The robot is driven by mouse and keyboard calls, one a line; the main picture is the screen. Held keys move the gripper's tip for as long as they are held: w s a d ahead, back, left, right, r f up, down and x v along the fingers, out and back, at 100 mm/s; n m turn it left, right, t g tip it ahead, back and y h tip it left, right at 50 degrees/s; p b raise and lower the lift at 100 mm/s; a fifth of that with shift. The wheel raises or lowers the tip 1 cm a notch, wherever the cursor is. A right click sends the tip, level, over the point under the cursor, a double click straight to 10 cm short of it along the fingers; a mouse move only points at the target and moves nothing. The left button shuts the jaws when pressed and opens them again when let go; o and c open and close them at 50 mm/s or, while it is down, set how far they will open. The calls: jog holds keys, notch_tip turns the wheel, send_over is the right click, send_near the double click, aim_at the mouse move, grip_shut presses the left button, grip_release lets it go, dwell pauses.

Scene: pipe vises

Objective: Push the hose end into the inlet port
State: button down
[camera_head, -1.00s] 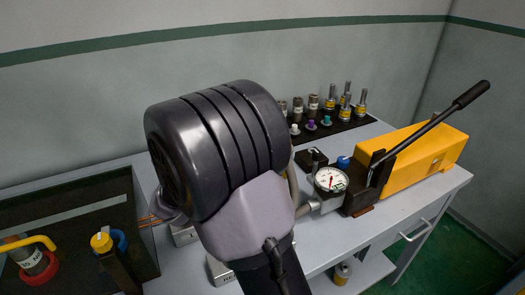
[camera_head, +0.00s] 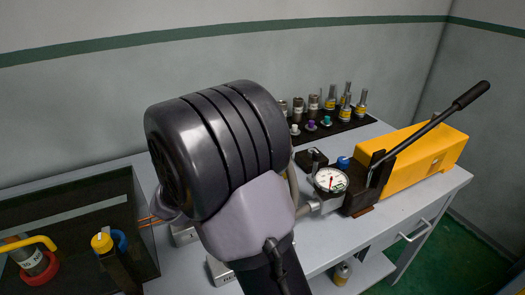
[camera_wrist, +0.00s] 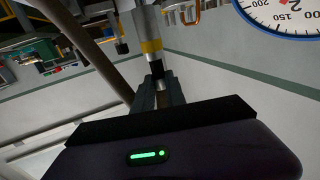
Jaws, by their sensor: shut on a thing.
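My gripper (camera_wrist: 160,92) shows in the wrist view, shut on a slim fitting (camera_wrist: 151,46) with silver, yellow and black bands, which appears to be the hose end. The fitting points away from the jaws, toward the top of the picture. A grey-brown tube (camera_wrist: 92,50) runs beside it on the left. In the head view my own arm hides the gripper and the held piece. I cannot make out the inlet port for certain, nor whether the fitting touches it.
A dial gauge (camera_head: 331,180) and a yellow hand pump (camera_head: 425,150) with a long black lever stand on the bench (camera_head: 405,205) to the right. A black rack (camera_head: 340,124) of several fittings is behind. A dark open box (camera_head: 68,210) sits at left.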

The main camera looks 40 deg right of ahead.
jog(key=shift+f, duration=1.6)
jog(key=c, duration=1.3)
grip_release()
jog(key=s+a+r, duration=0.1)
jog(key=s+a, duration=0.1)
jog(key=s, duration=0.2)
jog(key=s+a+r+p, duration=0.1)
jog(key=s+a+r, duration=0.1)
jog(key=s, duration=0.3)
jog(key=s+a+r+p, duration=0.1)
jog(key=s+a+r, duration=0.1)
jog(key=s, duration=0.3)
jog(key=shift+a, duration=0.9)
